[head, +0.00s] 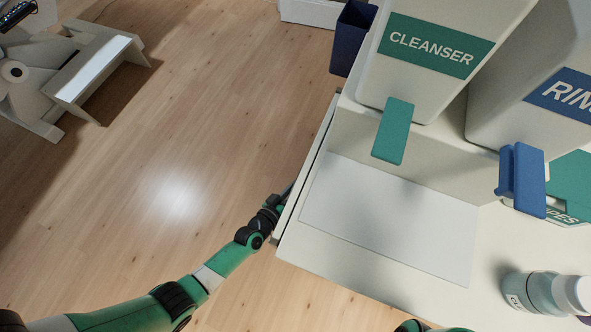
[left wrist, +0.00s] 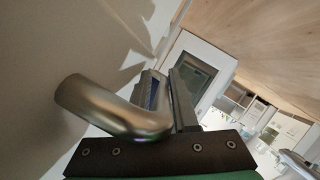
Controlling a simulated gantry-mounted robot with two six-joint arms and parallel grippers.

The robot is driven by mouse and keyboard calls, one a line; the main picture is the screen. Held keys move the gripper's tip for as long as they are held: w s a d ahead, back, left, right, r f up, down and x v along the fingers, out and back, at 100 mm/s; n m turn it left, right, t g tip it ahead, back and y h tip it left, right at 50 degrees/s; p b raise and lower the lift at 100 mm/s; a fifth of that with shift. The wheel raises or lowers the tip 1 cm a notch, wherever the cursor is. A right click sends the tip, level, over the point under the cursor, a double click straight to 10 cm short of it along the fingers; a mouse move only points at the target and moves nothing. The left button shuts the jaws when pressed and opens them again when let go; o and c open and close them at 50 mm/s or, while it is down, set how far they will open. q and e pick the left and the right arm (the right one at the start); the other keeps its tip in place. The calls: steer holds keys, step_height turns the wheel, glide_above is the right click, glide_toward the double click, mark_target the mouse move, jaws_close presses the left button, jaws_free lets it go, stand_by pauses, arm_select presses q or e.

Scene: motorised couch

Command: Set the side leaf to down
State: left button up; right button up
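A thin pale panel (head: 309,165), which looks like the side leaf, runs along the left side of the white counter, seen nearly edge-on. I cannot tell its exact angle. My left gripper (head: 284,196) is at this side, its tips partly hidden by the counter edge. In the left wrist view, a bent metal handle (left wrist: 105,107) comes off a large beige surface (left wrist: 50,45) and reaches between the fingers of the left gripper (left wrist: 166,90). Whether they press on it is unclear. A green part of my right arm shows at the bottom edge; its gripper is out of view.
On the counter (head: 345,245) stand a cleanser dispenser (head: 420,75), a rinse dispenser (head: 510,95) with a blue lever (head: 525,180), and a clear bottle (head: 540,292). A dark blue bin (head: 350,40) is behind.

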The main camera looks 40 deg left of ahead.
arm_select(q)
steer(key=shift+s, duration=0.1)
steer(key=p+v, duration=0.5)
steer(key=v, duration=0.6)
steer(key=shift+s, duration=0.15)
steer(key=shift+r, duration=0.15)
